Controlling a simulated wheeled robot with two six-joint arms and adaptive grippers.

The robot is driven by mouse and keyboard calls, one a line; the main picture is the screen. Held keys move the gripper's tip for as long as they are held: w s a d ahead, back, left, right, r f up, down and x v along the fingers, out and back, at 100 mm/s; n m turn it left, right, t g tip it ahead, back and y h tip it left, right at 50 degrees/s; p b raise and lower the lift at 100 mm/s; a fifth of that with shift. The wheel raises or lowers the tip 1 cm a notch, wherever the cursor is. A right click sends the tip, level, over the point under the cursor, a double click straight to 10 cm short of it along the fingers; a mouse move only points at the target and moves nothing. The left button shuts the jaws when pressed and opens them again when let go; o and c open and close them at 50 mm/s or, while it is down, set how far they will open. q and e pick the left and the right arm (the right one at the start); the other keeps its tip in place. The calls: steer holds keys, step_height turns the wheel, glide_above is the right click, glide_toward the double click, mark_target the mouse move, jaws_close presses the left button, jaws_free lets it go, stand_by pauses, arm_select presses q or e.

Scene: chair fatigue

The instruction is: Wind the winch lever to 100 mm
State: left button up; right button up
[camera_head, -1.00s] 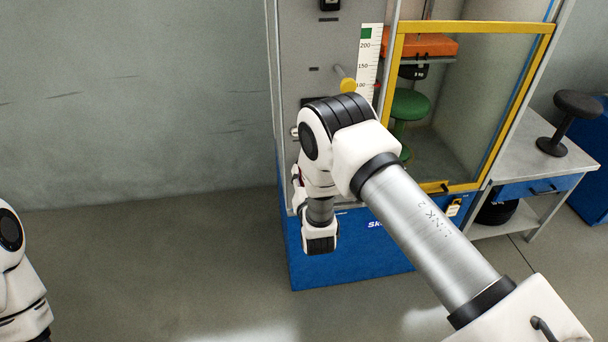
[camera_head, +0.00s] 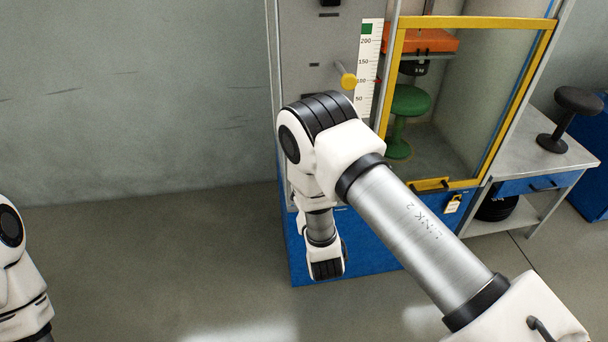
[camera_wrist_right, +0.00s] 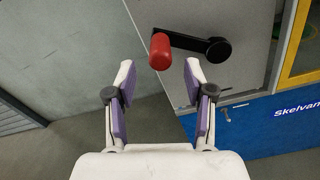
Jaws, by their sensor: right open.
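The winch lever (camera_wrist_right: 190,40) is a black crank arm on the grey panel, with a red grip (camera_wrist_right: 161,52), in the right wrist view. My right gripper (camera_wrist_right: 158,75) is open there; the red grip stands just beyond its fingertips, between their lines, with no visible contact. In the head view my right arm hides the lever and the gripper. The white scale (camera_head: 367,65) has a green block at its top and marks from 50 to 200. A small red mark sits at its right edge near 100. My left gripper is out of view.
A yellow-framed window (camera_head: 398,65) encloses a green stool (camera_head: 408,105) below an orange block (camera_head: 430,40). A bench (camera_head: 530,150) with a black stool (camera_head: 570,110) stands right. The floor at left is clear.

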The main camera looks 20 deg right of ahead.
steer(key=v, duration=0.4)
steer(key=shift+s+a, duration=0.15)
steer(key=shift+s, duration=0.25)
steer(key=s+d+f+m+g, duration=0.6)
steer(key=s+f+m+g, duration=0.25)
steer(key=s+f, duration=0.3)
steer(key=s+a+f+m+g+y, duration=0.2)
steer(key=s+f+m+g, duration=0.1)
steer(key=s+m, duration=0.6)
steer(key=s+a+f+m+g+y, duration=0.2)
steer(key=s+m+g, duration=0.4)
steer(key=s+m, duration=0.3)
steer(key=f+m, duration=0.1)
steer(key=m, duration=0.2)
steer(key=shift+s+a+m, duration=0.25)
steer(key=shift+s+m, duration=0.1)
steer(key=shift+s, duration=0.05)
